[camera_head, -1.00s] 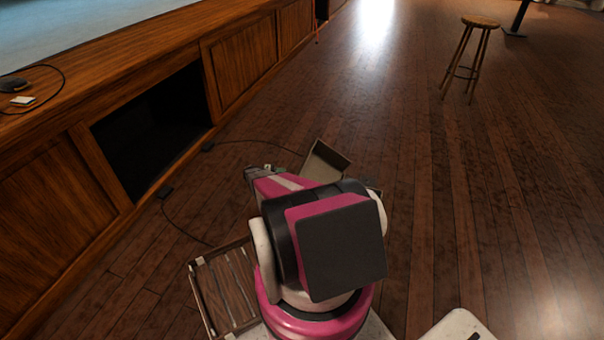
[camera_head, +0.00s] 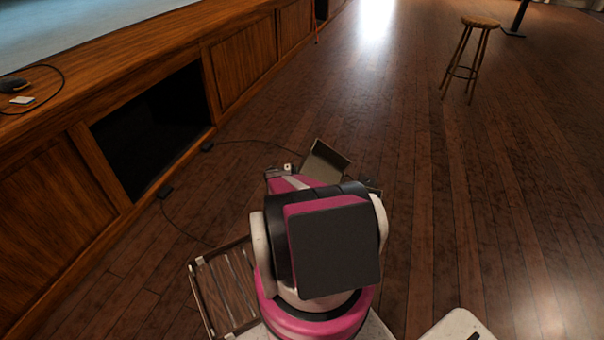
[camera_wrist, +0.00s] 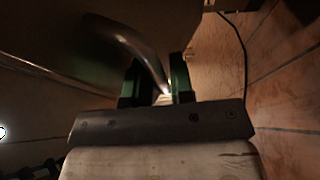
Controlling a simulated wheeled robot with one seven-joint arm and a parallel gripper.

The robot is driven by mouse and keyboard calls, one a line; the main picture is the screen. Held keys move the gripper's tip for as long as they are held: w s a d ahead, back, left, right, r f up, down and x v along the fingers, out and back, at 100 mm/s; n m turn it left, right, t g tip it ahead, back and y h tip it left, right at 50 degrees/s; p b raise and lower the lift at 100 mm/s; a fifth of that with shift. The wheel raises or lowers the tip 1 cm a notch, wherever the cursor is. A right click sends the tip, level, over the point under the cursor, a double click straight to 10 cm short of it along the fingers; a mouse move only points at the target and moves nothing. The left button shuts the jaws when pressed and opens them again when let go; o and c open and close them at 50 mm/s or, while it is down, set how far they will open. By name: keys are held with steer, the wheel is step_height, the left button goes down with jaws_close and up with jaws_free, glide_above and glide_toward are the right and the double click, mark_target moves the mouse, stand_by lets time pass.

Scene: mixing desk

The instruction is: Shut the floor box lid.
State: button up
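The floor box lid (camera_head: 327,158) stands raised and tilted on the wooden floor in the head view, just beyond my arm. Most of the box below it is hidden behind my arm. My gripper (camera_head: 280,171) is just left of the lid, partly hidden by my wrist; I cannot tell whether it touches the lid. In the wrist view, the two dark green fingers of my gripper (camera_wrist: 161,82) stand a little apart. A dark, shiny curved piece (camera_wrist: 125,38) runs down to the space between them. I cannot tell whether they hold it.
A slatted wooden crate (camera_head: 225,290) lies left of my arm. A black cable (camera_head: 190,232) runs over the floor from the stage front (camera_head: 60,225). A stool (camera_head: 470,55) stands far right.

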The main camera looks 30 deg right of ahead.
steer(key=shift+d, duration=0.15)
jaws_close()
steer(key=shift+s+r, duration=0.1)
